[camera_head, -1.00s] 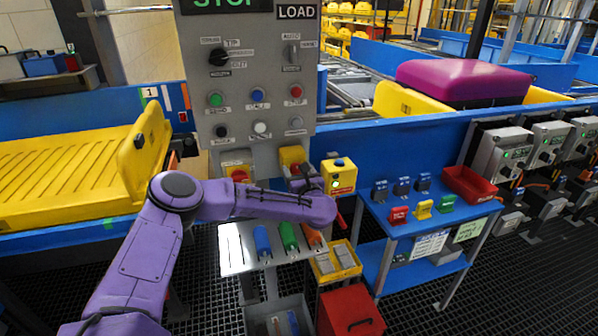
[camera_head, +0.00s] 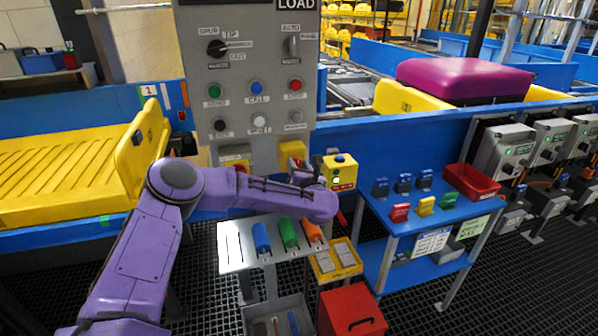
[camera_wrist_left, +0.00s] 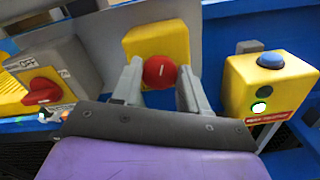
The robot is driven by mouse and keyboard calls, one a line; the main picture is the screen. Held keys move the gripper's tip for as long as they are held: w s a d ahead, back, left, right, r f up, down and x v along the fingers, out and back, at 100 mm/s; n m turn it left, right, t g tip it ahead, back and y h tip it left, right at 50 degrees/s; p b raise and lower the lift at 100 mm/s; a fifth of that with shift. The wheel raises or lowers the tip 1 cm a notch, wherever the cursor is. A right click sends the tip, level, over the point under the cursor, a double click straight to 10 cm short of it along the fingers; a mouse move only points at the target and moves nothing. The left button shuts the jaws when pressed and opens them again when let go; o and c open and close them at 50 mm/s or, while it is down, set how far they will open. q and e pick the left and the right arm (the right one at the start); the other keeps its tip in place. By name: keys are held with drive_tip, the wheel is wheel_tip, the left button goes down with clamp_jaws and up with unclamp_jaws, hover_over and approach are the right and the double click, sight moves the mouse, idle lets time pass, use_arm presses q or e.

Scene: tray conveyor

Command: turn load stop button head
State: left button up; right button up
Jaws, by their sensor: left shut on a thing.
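The red load stop button head (camera_wrist_left: 159,72) sits on a yellow box (camera_wrist_left: 182,40) on the grey panel. A short white mark on the head stands nearly upright in the left wrist view. My left gripper (camera_wrist_left: 160,84) has one finger on each side of the head and is shut on it. In the head view the yellow box (camera_head: 291,150) shows above my purple forearm, which hides most of the head and of my left gripper (camera_head: 304,178). My right gripper is not in view.
A yellow box with a blue button (camera_head: 340,172) stands close to the right of my left gripper. A tool shelf (camera_head: 232,245) lies below, and a blue table (camera_head: 385,215) stands to the right.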

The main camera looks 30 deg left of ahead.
use_arm(q)
drive_tip(key=shift+m+b, duration=0.4)
drive_tip(key=shift+m, duration=1)
drive_tip(key=o, duration=1)
drive_tip(key=shift+o, duration=0.2)
drive_tip(key=shift+d, duration=0.1)
drive_tip(key=b+v, duration=0.3)
drive_tip(key=v, duration=0.7)
drive_tip(key=shift+s, duration=0.2)
drive_tip(key=shift+d, duration=0.1)
